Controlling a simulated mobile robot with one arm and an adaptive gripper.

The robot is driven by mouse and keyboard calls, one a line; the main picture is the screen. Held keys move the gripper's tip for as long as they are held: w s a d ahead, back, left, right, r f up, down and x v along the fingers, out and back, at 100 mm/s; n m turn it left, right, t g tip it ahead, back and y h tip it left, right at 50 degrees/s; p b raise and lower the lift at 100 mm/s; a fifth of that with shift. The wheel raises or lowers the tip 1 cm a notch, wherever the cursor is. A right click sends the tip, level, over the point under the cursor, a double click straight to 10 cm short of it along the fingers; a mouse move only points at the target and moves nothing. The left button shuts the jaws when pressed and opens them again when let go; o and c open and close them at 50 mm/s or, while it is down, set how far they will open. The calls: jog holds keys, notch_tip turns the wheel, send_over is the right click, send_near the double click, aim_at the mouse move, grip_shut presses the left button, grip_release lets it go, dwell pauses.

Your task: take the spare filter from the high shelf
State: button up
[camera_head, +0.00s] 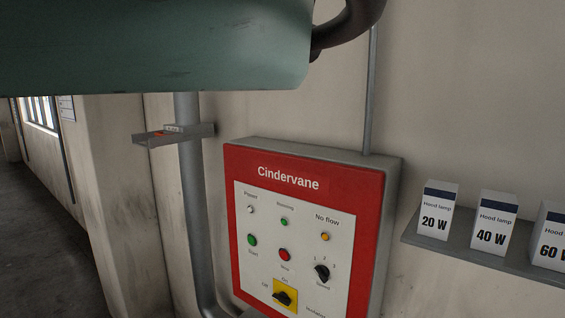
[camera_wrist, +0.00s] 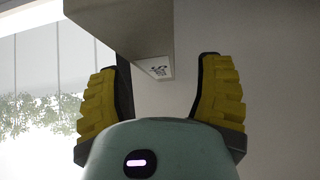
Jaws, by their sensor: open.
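My gripper (camera_wrist: 157,65) shows in the wrist view with its two yellow ribbed fingers wide apart and nothing held between them. I cannot tell whether this shape is the high shelf, the spare filter or something else. The gripper is not in the head view, and no thing there can be made out as the filter.
A red-fronted Cindervane control box (camera_head: 305,180) juts from the wall. Right of it, a grey shelf (camera_head: 480,254) bears hood lamp boxes (camera_head: 436,212). A small grey tray (camera_head: 200,131) is by a vertical pipe (camera_head: 195,220). A teal surface blocks the head view's upper left.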

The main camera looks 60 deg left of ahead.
jog(key=shift+w+a+f+p, duration=0.1)
jog(key=shift+w+f+p, duration=0.2)
jog(key=shift+w+p, duration=0.45)
jog(key=shift+w+a+f+p, duration=0.15)
jog(key=shift+f+p, duration=0.25)
jog(key=shift+f, duration=0.25)
grip_shut()
